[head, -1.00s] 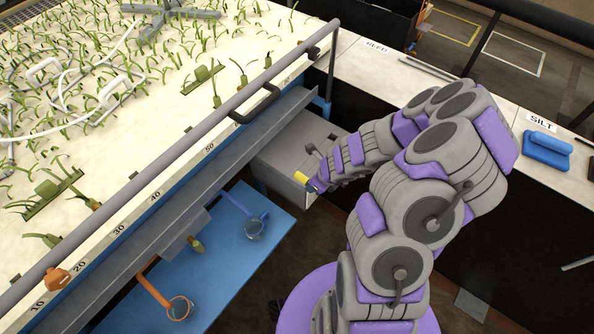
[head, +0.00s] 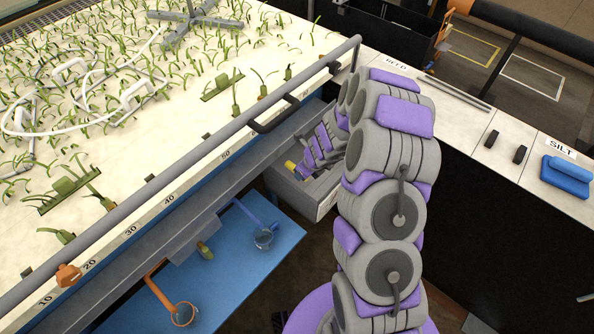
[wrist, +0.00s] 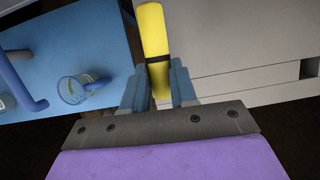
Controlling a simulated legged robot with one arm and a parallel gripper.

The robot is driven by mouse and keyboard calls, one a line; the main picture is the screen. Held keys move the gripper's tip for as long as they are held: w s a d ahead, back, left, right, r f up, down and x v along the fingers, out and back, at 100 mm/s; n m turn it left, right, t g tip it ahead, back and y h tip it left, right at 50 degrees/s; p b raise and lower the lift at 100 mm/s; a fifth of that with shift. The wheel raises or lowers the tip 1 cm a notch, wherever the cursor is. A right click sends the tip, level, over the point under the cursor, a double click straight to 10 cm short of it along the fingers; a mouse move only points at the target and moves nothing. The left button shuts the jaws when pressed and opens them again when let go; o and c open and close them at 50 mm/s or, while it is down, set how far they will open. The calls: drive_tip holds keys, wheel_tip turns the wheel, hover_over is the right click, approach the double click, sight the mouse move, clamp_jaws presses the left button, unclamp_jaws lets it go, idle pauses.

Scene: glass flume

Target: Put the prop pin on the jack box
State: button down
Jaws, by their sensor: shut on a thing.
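The prop pin is a yellow rod with a black band, held upright in the wrist view (wrist: 153,30) between the blue-grey fingers of my gripper (wrist: 158,88). My gripper is shut on it. In the head view the pin's yellow end (head: 290,166) shows small at the tip of my arm, and my gripper (head: 299,170) is mostly hidden by its own links. The grey box under the flume edge, which looks like the jack box (head: 325,198), lies just below and beside my gripper. In the wrist view its pale top (wrist: 230,35) fills the right side.
The flume's rail (head: 200,150) and grey ledge (head: 150,255) run close on the left. A blue board (head: 265,265) below carries a blue-armed cup (head: 263,238) and an orange-armed cup (head: 183,313). A counter with a blue object (head: 567,176) lies to the right.

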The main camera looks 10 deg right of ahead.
drive_tip(key=shift+w+a, duration=0.25)
drive_tip(key=shift+w, duration=0.8)
drive_tip(key=shift+w+a+f, duration=0.1)
drive_tip(key=shift+w+a, duration=0.1)
drive_tip(key=shift+w, duration=0.15)
drive_tip(key=shift+w+a+f, duration=0.1)
drive_tip(key=shift+a+f, duration=0.05)
drive_tip(key=shift+f, duration=0.15)
drive_tip(key=shift+f+b, duration=0.4)
drive_tip(key=shift+f, duration=0.85)
drive_tip(key=shift+f, duration=0.2)
drive_tip(key=c, duration=0.9)
unclamp_jaws()
drive_tip(key=shift+f+b, duration=0.1)
drive_tip(key=shift+b, duration=0.3)
